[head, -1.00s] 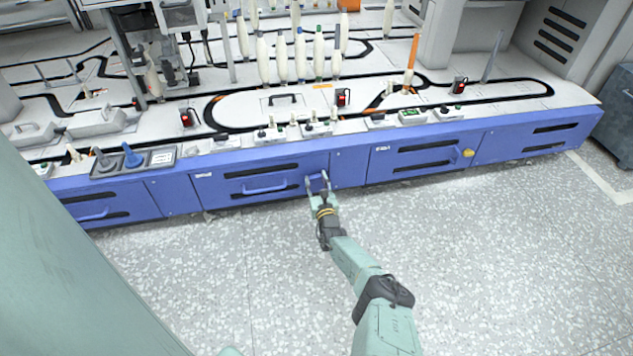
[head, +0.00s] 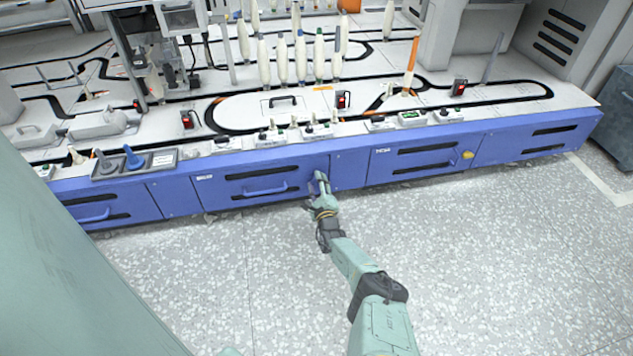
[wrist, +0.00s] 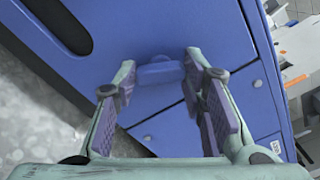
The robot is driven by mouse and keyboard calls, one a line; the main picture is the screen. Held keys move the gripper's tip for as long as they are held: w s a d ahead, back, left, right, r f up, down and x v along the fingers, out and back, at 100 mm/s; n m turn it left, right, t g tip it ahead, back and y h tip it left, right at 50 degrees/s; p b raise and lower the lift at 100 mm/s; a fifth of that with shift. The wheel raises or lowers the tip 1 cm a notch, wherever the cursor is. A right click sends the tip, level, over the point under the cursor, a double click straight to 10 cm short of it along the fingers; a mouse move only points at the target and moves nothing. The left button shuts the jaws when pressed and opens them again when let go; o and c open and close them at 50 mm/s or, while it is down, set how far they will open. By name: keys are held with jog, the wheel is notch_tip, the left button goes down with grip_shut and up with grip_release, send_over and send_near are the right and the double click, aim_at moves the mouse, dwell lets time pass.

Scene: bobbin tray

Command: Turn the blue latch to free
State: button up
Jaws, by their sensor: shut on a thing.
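The blue latch (wrist: 160,72) sits on the blue front panel in the wrist view, a short rounded bar. My gripper (wrist: 160,66) has one finger at each end of it and is shut on it. In the head view my gripper (head: 321,178) is at the panel, at the right end of a blue drawer front. There the fingers overlap in line and mostly hide the latch.
A drawer handle (head: 265,190) sticks out left of my gripper. A yellow knob (head: 468,155) is on the panel to the right. White bobbins (head: 283,60) stand on the machine top above. The speckled floor (head: 480,260) in front is clear.

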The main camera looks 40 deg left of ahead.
jog(key=n, duration=0.5)
jog(key=shift+p, duration=0.35)
jog(key=shift+w+n, duration=0.1)
jog(key=shift+n, duration=0.2)
jog(key=o, duration=1.2)
jog(key=shift+c, duration=0.2)
jog(key=v, duration=1.2)
